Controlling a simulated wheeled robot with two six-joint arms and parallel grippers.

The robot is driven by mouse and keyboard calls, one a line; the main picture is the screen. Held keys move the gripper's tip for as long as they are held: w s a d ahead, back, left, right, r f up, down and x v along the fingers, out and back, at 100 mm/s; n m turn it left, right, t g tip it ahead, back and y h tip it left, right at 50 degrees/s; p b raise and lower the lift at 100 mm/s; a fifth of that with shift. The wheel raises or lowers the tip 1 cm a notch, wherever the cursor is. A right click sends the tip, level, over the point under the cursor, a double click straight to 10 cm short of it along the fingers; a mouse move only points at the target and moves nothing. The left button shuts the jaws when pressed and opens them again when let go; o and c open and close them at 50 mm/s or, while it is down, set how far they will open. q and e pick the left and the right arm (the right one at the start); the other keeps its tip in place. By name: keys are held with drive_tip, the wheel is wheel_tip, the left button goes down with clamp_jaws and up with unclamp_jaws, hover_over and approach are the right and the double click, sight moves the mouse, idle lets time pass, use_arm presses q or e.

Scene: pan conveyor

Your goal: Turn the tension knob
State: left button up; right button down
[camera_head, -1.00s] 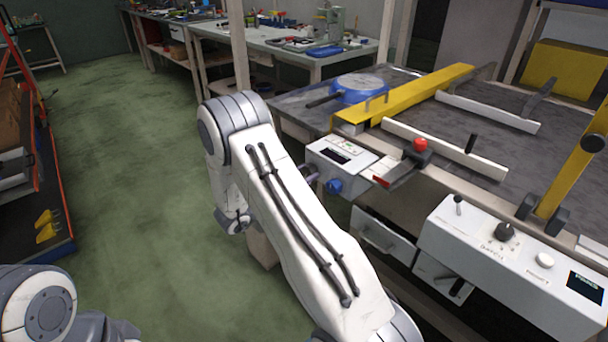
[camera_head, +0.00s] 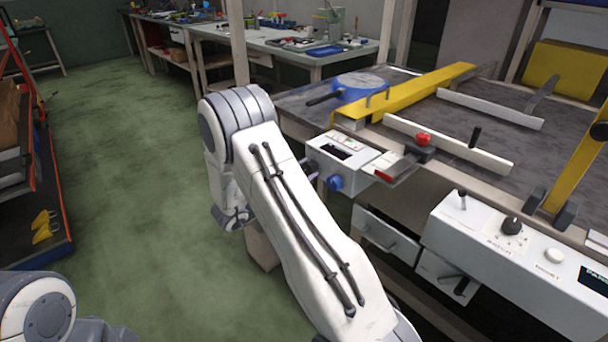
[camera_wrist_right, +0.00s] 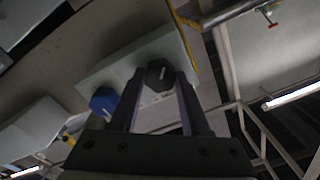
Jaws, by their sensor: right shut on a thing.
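In the right wrist view, a dark, many-sided knob (camera_wrist_right: 158,75) with a short white mark stands on the face of a white control box (camera_wrist_right: 125,75). My right gripper (camera_wrist_right: 158,90) is shut on this knob, one finger on each side. I take it for the tension knob; no label is readable. A blue knob (camera_wrist_right: 103,101) sits left of the fingers. In the head view, the white control box (camera_head: 338,160) and blue knob (camera_head: 334,183) show, but my right arm hides most of the gripper and the dark knob. My left gripper is out of view.
The conveyor table (camera_head: 480,115) carries a yellow bar (camera_head: 425,90), white rails and a blue pan (camera_head: 358,87). A red-topped handle (camera_head: 423,140) stands close to the box. A second white panel (camera_head: 490,240) with a black knob (camera_head: 511,225) is at right. Green floor is clear at left.

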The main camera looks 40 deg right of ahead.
drive_tip(key=shift+m, duration=0.5)
drive_tip(key=shift+c, duration=1.8)
unclamp_jaws()
drive_tip(key=shift+a, duration=0.1)
drive_tip(key=s+a, duration=0.1)
drive_tip(key=a, duration=0.9)
drive_tip(key=shift+a+p, duration=0.15)
drive_tip(key=shift+p, duration=0.25)
drive_tip(key=shift+f, duration=0.1)
